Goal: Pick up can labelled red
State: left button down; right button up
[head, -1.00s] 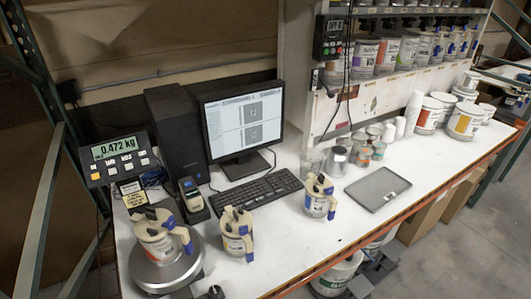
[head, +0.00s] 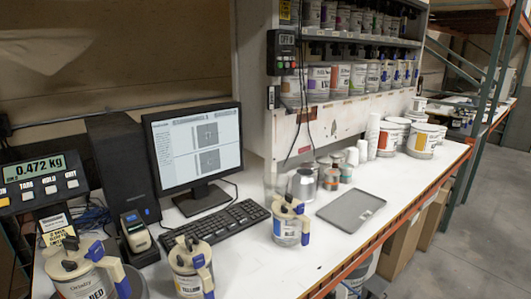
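The can labelled RED (head: 82,284) is at the lower left in the head view. It is a pale can with a cream handle, a blue part and a dark knob on its lid. It stands on the round scale plate (head: 135,284), and the frame's bottom edge cuts it off. A similar can labelled YELLOW (head: 188,284) stands to its right. A third such can (head: 288,230) stands farther right on the white table, its label too small to read. Neither of my grippers shows in the head view.
A scale display (head: 40,182) reading 0.472 kg, a monitor (head: 195,150), a keyboard (head: 216,226) and a handheld device (head: 136,232) stand behind the cans. A grey tray (head: 350,208) lies at right. The table's front right (head: 330,252) is clear.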

aim_at(74, 275)
jog(key=u, duration=0.95)
